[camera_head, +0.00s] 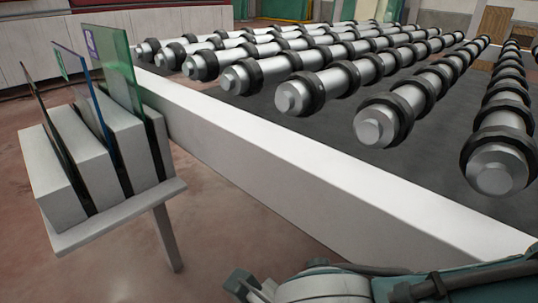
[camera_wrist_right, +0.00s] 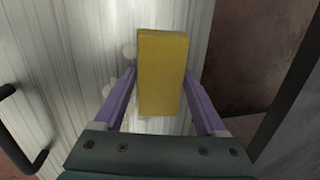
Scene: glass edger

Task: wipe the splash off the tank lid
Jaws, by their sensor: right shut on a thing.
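In the right wrist view my right gripper (camera_wrist_right: 161,76) has its two purple fingers shut on a yellow block (camera_wrist_right: 163,62), which looks like a sponge. Beneath it is a pale, streaked surface (camera_wrist_right: 70,65), which looks like the tank lid. Pale round spots of the splash (camera_wrist_right: 129,50) show on it just left of the block, and others lie beside the left finger. The block and fingers hide part of the surface. I cannot tell whether the block touches it. The lid and sponge do not show in the head view. My left gripper is in neither view.
A dark bent handle (camera_wrist_right: 38,160) is at the wrist view's left edge. Reddish floor (camera_wrist_right: 245,55) shows at its right. In the head view, a rack (camera_head: 75,240) of upright glass panes stands left, beside a roller conveyor (camera_head: 330,88) with a white side beam (camera_head: 290,160).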

